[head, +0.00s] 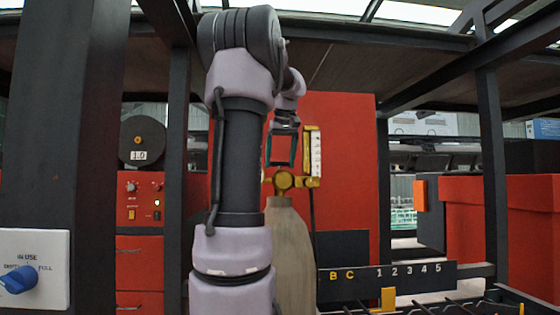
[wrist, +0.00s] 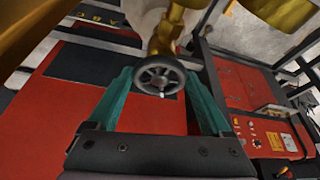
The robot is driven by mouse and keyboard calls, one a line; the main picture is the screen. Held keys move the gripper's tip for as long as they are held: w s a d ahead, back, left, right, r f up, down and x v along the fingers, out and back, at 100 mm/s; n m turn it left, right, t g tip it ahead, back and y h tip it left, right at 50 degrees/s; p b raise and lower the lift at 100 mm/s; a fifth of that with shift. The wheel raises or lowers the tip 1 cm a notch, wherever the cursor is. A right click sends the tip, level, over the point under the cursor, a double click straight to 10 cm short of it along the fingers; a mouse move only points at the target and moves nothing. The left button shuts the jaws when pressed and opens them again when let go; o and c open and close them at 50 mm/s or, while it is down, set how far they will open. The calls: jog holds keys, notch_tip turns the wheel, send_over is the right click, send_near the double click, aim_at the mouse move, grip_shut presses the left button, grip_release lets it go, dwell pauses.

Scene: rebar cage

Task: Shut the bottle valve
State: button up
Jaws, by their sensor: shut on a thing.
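The gas bottle (head: 291,250) stands upright, beige-grey, partly hidden behind my arm in the head view. Its brass valve (head: 284,180) sits on top, and the valve body also shows in the wrist view (wrist: 168,32). The valve's small grey spoked handwheel (wrist: 160,76) lies between my fingertips in the wrist view. My gripper (head: 281,160) is above the valve, and its teal fingers are shut on the handwheel, one on each side. The exact finger contact is hard to see.
A brass-coloured gauge piece with a white scale (head: 316,156) rises just right of the valve. A red panel (head: 345,130) stands behind. Dark frame posts (head: 491,170) stand at both sides. A numbered rail (head: 408,277) lies low right. A red control box (head: 140,200) is left.

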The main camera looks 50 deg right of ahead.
jog(key=m, duration=0.2)
jog(key=m+g+h, duration=0.1)
jog(key=m, duration=0.2)
jog(key=shift+w+a+m+h, duration=0.15)
jog(key=shift+w+m+h, duration=0.05)
jog(key=shift+m+h, duration=0.1)
jog(key=m+g, duration=0.1)
jog(key=m, duration=0.1)
jog(key=m+g, duration=0.1)
jog(key=m, duration=0.2)
jog(key=shift+w+h, duration=0.15)
jog(key=shift+h, duration=0.15)
jog(key=m+g, duration=0.1)
jog(key=m, duration=0.2)
jog(key=m+g, duration=0.1)
jog(key=m, duration=0.2)
jog(key=shift+w+m+g, duration=0.2)
jog(key=shift+m+g, duration=0.2)
jog(key=m+g+y, duration=0.1)
jog(key=m+y, duration=0.1)
jog(key=m, duration=0.2)
jog(key=shift+m, duration=0.4)
jog(key=o, duration=1.2)
jog(key=shift+c, duration=0.2)
jog(key=shift+w+r, duration=0.1)
